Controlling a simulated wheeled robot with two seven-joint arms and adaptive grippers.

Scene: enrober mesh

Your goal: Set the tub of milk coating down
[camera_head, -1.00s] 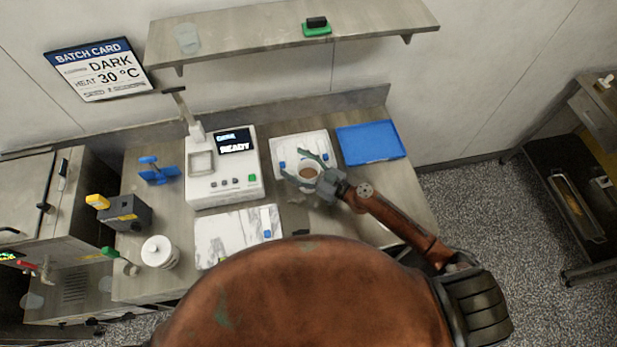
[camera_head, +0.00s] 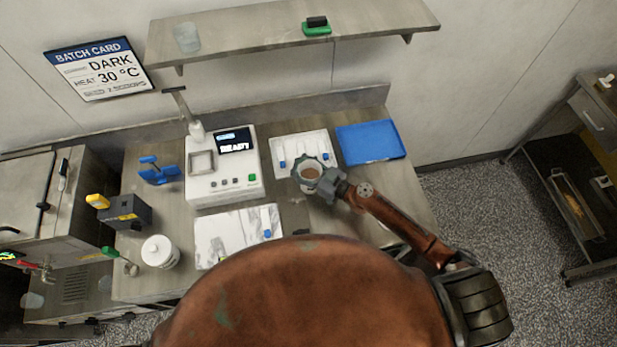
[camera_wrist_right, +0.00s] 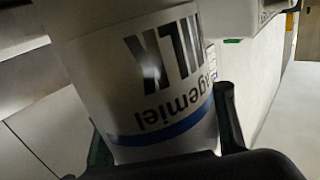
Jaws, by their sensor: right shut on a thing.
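The tub of milk coating (camera_head: 309,174) is white, open at the top, with brown contents. It is over the counter (camera_head: 325,225), in front of the white tray. My right gripper (camera_head: 312,168) is shut around the tub. In the right wrist view the tub (camera_wrist_right: 150,75) fills the middle, with "MILK" lettering and a blue band; it appears upside down there, with the gripper fingers (camera_wrist_right: 165,130) on both sides. I cannot tell whether the tub's base touches the counter. My left gripper is not in view.
A white machine (camera_head: 222,180) reading "READY" stands left of the tub. The white tray (camera_head: 290,142) and a blue tray (camera_head: 370,142) lie behind. The counter right of the arm looks clear.

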